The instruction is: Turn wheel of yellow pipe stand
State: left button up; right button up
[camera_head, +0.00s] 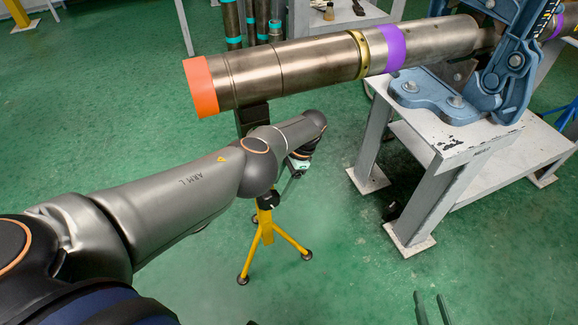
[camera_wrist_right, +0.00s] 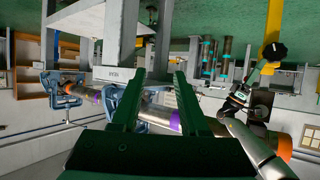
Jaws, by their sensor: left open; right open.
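The yellow pipe stand (camera_head: 266,228) stands on the floor on splayed legs, under the orange-ended pipe (camera_head: 300,68). A black knob-like part (camera_head: 268,200) sits at the top of its yellow post. It also shows in the right wrist view (camera_wrist_right: 275,51), where the scene appears upside down. My left gripper (camera_head: 287,188) is open, beside the post at about the knob's height. Its forearm hides part of the stand, and I cannot tell whether the fingers touch the wheel. My right gripper (camera_head: 432,308) is open and empty, low at the bottom edge; its fingers also show in the wrist view (camera_wrist_right: 160,80).
The pipe rests in a blue vise (camera_head: 490,80) on a grey metal table (camera_head: 455,140) at right. Several upright pipes (camera_head: 232,22) stand behind. The green floor between the stand and the table is clear.

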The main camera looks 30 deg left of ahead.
pick_arm(q)
jog(key=p+v, duration=0.1)
jog(key=v, duration=0.5)
pick_arm(e)
jog(key=s+f+g, duration=0.3)
jog(key=s+f, duration=0.1)
jog(key=f, duration=0.2)
jog(key=shift+s+a+f+m, duration=0.15)
jog(key=shift+s+m, duration=0.25)
pick_arm(q)
jog(key=shift+d+f, duration=0.1)
